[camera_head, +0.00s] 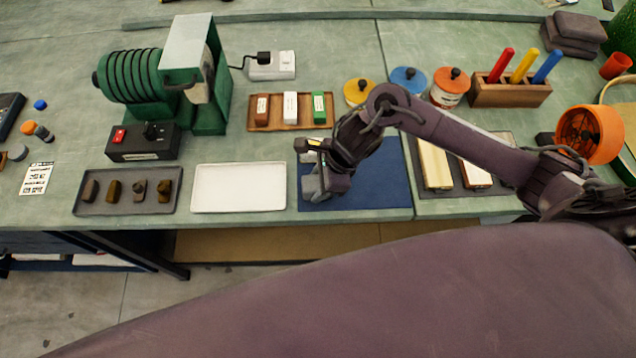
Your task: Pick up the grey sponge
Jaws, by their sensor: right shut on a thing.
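The grey sponge (311,187) is at the left edge of the blue mat (380,178), partly hidden by my right gripper. My right gripper (323,180) reaches in from the right, points down over the mat and is shut on the sponge. Whether the sponge still touches the mat I cannot tell. My left gripper is not in view.
An empty white tray (239,206) lies left of the mat, and a grey tray (75,206) with several small brown pieces lies further left. A wooden tray (276,126) with three bars stands behind. A green drum machine (210,115) stands at the back left.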

